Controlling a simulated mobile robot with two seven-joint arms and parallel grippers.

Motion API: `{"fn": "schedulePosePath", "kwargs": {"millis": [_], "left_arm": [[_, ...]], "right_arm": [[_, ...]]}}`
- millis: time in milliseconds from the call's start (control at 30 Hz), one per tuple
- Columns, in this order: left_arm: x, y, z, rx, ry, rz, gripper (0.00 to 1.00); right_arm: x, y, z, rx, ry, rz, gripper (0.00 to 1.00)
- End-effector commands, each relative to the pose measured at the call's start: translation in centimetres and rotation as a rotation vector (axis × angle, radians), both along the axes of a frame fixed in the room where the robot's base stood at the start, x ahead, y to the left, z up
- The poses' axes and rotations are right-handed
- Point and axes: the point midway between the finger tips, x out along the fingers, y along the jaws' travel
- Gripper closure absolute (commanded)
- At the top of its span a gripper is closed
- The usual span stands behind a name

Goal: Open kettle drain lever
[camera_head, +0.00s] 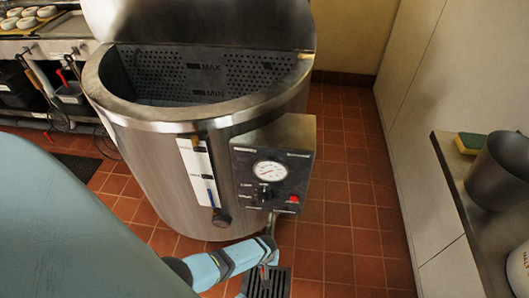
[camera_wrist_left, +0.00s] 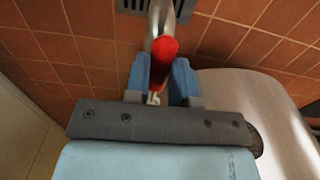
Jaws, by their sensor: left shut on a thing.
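The kettle (camera_head: 165,180) is a large steel vessel with its lid raised. Its drain pipe (camera_head: 271,226) comes down below the control box. In the left wrist view, the red drain lever (camera_wrist_left: 162,50) lies between the two blue fingers of my left gripper (camera_wrist_left: 161,80), which is shut on it. The steel pipe (camera_wrist_left: 178,12) shows just beyond the lever. In the head view, my left gripper (camera_head: 268,246) is low at the kettle's front, near the pipe; the lever is mostly hidden there. My right gripper is in neither view.
A control box (camera_head: 272,165) with a dial juts from the kettle. A floor grate (camera_head: 280,284) lies below the gripper. A shelf (camera_head: 455,185) with a dark pot (camera_head: 497,172) and a sponge (camera_head: 470,143) stands at right. Tiled floor between is clear.

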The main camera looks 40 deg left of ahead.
Motion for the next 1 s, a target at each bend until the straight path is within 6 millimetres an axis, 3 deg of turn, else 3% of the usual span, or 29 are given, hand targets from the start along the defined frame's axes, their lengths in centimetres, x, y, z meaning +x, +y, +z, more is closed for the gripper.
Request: {"fn": "schedulePosePath", "kwargs": {"millis": [233,267,367,733,1000], "left_arm": [[0.1,-0.1,0.0,-0.003,-0.003,0.006,1.0],[0.1,-0.1,0.0,-0.003,-0.003,0.006,0.72],[0.1,-0.1,0.0,-0.002,-0.002,0.005,0.51],[0.1,0.0,0.8,-0.002,-0.003,0.003,0.51],[0.0,-0.1,6.2,-0.003,-0.004,0.003,0.51]], "right_arm": [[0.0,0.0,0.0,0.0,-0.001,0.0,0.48],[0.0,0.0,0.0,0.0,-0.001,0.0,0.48],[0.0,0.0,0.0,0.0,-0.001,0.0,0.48],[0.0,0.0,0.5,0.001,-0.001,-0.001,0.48],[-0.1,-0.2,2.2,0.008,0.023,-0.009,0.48]]}}
